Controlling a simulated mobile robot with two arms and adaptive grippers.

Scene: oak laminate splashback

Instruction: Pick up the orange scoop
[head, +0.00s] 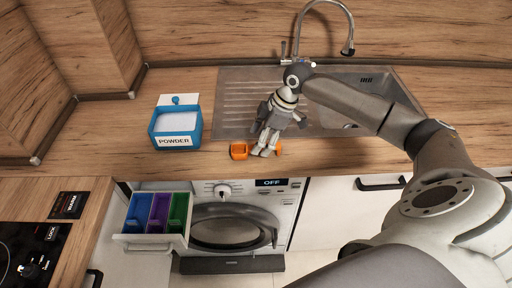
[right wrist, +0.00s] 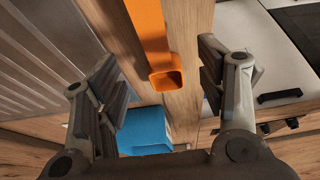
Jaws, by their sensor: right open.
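The orange scoop (head: 239,151) lies on the wooden worktop near its front edge, with one orange part to the left of my right gripper (head: 266,150) and a small orange piece showing to the right of it. The middle of the scoop is hidden behind the fingers. In the right wrist view, the scoop (right wrist: 150,35) shows in the gap between the open fingers of my right gripper (right wrist: 160,88), with clear space on both sides. I cannot tell how far above the worktop the fingertips are. My left gripper is not in view.
A blue powder box (head: 177,141) stands left of the scoop; it also shows in the right wrist view (right wrist: 143,130). A sink (head: 345,88) with a tap (head: 350,47) is behind. Below, an open detergent drawer (head: 150,241) juts from the washing machine (head: 235,230).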

